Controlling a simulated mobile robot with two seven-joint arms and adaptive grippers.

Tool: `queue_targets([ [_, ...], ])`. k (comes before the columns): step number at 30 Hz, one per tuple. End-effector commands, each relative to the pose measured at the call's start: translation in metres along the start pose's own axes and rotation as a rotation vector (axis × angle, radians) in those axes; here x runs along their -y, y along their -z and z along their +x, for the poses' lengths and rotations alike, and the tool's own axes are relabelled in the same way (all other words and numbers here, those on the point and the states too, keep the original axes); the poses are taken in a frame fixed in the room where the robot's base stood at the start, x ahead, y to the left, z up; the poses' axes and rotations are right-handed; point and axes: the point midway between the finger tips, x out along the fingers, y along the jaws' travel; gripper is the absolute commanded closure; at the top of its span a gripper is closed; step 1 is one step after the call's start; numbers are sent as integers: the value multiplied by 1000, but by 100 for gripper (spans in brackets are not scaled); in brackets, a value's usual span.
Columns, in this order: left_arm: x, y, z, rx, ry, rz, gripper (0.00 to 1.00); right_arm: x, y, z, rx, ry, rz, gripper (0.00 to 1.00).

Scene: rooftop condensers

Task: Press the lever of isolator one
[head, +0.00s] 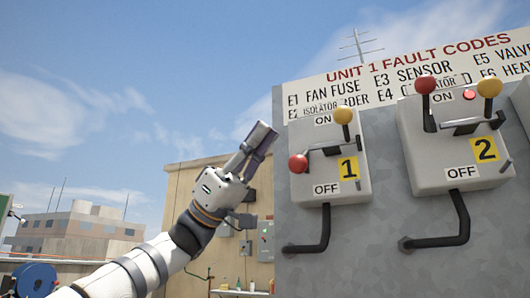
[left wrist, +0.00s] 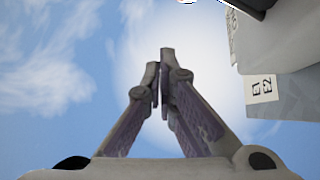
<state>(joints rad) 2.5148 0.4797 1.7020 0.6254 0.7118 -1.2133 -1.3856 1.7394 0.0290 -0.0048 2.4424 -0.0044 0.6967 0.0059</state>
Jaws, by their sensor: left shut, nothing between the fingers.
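Isolator one (head: 357,186) is a grey box with a yellow "1" label on the grey cabinet. It has a red-ball lever (head: 298,164) low at its left side and a yellow-ball lever (head: 343,116) raised near the ON mark. My left gripper (head: 266,131) is up and to the left of the box, pointing up and right, apart from both levers in the picture. Its fingers are shut and empty; they also show together against the sky in the left wrist view (left wrist: 160,58). My right gripper is out of view.
Isolator two (head: 437,163) is at the right, its red and yellow balls both up and a red lamp (head: 469,95) lit. A fault-code sign (head: 400,75) tops the cabinet (head: 375,240). Bent conduits (head: 322,240) hang below. Open sky lies left of the gripper.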

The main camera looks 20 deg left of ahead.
Motion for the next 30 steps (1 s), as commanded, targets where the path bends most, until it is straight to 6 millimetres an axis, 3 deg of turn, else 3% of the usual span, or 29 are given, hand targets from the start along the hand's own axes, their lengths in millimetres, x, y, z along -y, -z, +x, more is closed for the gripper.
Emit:
queue_targets([
  [6, 10, 0, -56, 0, 5, 1, 100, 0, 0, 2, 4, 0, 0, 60],
  [12, 14, 3, -86, 0, 1, 3, 100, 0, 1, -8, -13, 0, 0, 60],
  [18, 15, 1, -98, 1, -1, 0, 100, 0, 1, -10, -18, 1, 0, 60],
  [30, 15, 0, -99, 1, 0, 0, 100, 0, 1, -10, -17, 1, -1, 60],
])
